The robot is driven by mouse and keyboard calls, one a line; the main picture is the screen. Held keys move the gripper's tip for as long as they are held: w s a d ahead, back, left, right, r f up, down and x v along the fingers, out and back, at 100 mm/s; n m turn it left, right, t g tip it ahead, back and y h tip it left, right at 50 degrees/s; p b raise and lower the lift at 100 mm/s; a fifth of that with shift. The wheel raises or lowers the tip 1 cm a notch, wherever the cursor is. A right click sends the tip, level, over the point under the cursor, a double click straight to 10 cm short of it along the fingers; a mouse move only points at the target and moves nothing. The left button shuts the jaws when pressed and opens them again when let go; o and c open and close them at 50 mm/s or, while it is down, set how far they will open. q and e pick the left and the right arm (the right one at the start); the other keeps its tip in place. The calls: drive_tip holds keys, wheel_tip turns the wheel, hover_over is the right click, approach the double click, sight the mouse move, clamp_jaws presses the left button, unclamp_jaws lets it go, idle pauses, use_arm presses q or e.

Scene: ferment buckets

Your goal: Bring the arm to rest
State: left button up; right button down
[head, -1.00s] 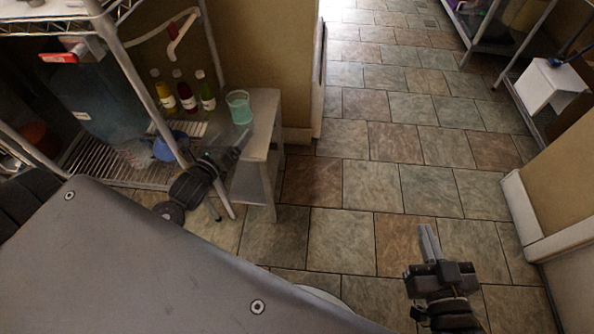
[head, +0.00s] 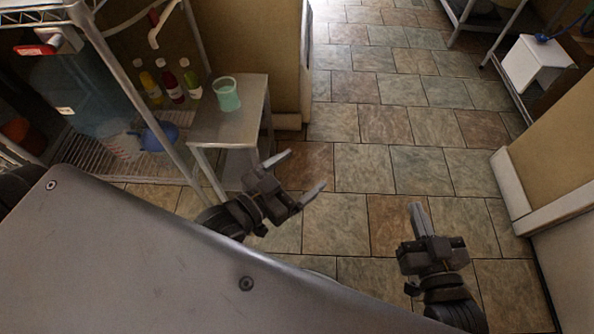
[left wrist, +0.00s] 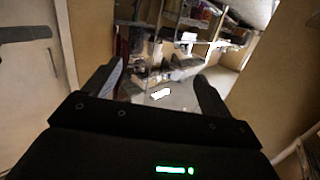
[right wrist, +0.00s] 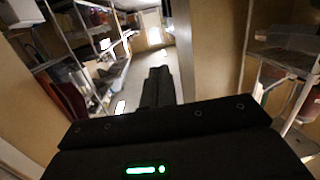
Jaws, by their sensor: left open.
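My left gripper (head: 299,177) is open and empty above the tiled floor, to the right of the small grey table, in the head view. Its two parted fingers also show in the left wrist view (left wrist: 160,88). My right gripper (head: 418,219) is over the floor at the lower right of the head view. Its fingers lie together with nothing seen between them, and they show as one dark shape in the right wrist view (right wrist: 158,88).
A small grey table (head: 240,118) bears a green cup (head: 227,97). Several bottles (head: 173,85) and a blue item (head: 157,137) stand by a wire rack (head: 100,165) at left. A white box (head: 538,66) is at far right. The tiled floor (head: 400,130) between is clear.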

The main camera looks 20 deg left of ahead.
idle(0.4)
